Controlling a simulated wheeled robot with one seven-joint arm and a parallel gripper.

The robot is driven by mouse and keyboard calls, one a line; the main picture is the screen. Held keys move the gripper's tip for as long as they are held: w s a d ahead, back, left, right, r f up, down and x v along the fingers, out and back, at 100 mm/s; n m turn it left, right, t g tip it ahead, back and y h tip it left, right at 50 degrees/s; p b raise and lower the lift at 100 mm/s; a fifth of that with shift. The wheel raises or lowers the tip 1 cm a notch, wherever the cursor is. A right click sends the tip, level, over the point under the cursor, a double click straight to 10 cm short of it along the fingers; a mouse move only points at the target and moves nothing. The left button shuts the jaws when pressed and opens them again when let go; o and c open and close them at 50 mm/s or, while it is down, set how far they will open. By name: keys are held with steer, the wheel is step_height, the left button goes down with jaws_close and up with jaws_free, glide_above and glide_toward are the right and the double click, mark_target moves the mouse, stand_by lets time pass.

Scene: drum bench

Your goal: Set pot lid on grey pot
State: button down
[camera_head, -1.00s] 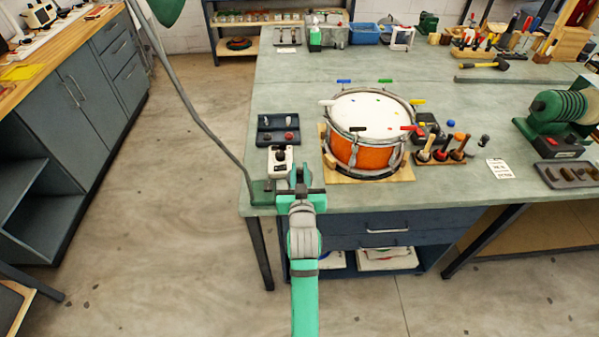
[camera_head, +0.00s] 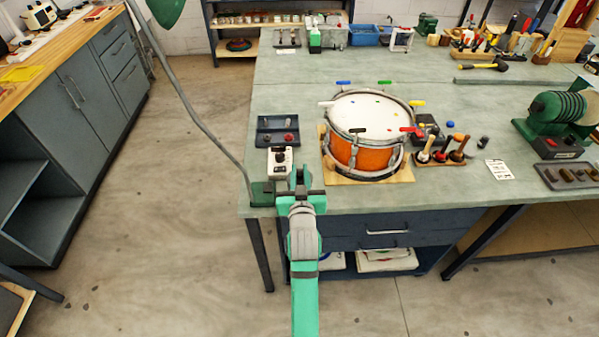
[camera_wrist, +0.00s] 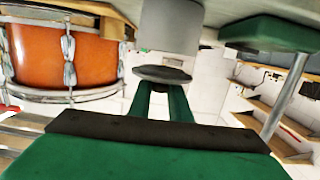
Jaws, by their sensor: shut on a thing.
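The pot lid (camera_wrist: 162,75) is a dark round disc in the wrist view, held between the fingertips of my gripper (camera_wrist: 163,90). The grey pot (camera_wrist: 170,28) is a plain grey cylinder in the wrist view, which shows the bench upside down. The lid is close to the pot's open end, with a narrow gap seeming to show between them. In the head view my gripper (camera_head: 300,180) is at the bench's front left edge. It hides the lid there, and I cannot make out the pot clearly.
An orange drum (camera_head: 355,155) on a wooden board is close on the right. A lamp base (camera_head: 262,193) with a tall pole is close on the left. A pale block with a dark knob (camera_head: 280,162) and a dark tray (camera_head: 278,123) are just beyond my gripper.

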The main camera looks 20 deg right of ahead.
steer(key=shift+f, duration=0.95)
steer(key=shift+w, duration=0.1)
steer(key=shift+r, duration=0.5)
steer(key=shift+r, duration=0.3)
stand_by(0.5)
stand_by(0.4)
steer(key=shift+f, duration=0.5)
steer(key=c, duration=1.9)
jaws_free()
steer(key=shift+d, duration=0.1)
